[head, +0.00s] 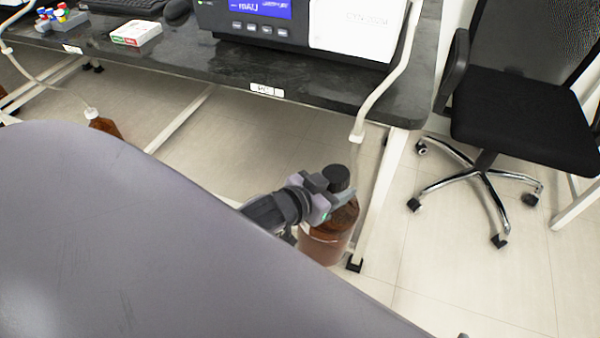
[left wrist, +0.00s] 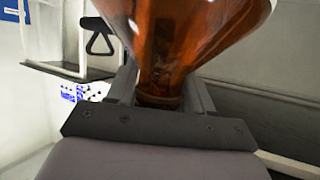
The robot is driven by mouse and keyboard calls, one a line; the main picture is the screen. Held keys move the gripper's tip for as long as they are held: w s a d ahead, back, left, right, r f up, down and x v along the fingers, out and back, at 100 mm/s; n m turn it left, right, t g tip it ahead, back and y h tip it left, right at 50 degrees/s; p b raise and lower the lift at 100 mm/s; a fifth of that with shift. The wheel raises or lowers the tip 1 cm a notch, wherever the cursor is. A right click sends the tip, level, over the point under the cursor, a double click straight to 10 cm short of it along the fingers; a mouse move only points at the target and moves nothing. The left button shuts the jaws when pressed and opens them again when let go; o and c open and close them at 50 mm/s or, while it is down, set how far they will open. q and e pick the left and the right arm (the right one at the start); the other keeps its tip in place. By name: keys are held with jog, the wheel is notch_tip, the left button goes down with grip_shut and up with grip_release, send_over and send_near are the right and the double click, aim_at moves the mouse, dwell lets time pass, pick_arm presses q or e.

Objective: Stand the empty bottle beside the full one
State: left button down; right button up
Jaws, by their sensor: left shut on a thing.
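An amber bottle (head: 328,240) with a black cap (head: 337,178) is at the front right corner of the bench. My left gripper (head: 333,200) is shut on it just below the cap. In the left wrist view the amber glass (left wrist: 180,40) fills the top middle, its narrow part between my fingers. It looks roughly upright; I cannot tell whether its base touches the floor. A second amber bottle (head: 104,126) stands on the floor under the bench at left, partly hidden by my arm, with a pale tube at its top. My right gripper is out of view.
The dark bench (head: 200,70) carries an instrument (head: 265,25). A pale tube (head: 375,100) hangs over its right end near the held bottle and the bench leg (head: 380,195). A black chair (head: 520,120) stands at right. Floor between is clear.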

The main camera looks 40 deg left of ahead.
pick_arm(q)
jog(key=s+a+f, duration=0.1)
jog(key=a+f, duration=0.1)
jog(key=f, duration=0.3)
jog(key=s+a+f+h+b, duration=0.1)
jog(key=f, duration=0.5)
jog(key=s+a+f+m+h+b, duration=0.1)
jog(key=a+f, duration=0.1)
jog(key=f, duration=0.4)
jog(key=shift+s+a+f, duration=0.1)
jog(key=shift+a, duration=0.25)
notch_tip(320, 180, down, 16)
jog(key=b, duration=1)
jog(key=shift+f, duration=0.2)
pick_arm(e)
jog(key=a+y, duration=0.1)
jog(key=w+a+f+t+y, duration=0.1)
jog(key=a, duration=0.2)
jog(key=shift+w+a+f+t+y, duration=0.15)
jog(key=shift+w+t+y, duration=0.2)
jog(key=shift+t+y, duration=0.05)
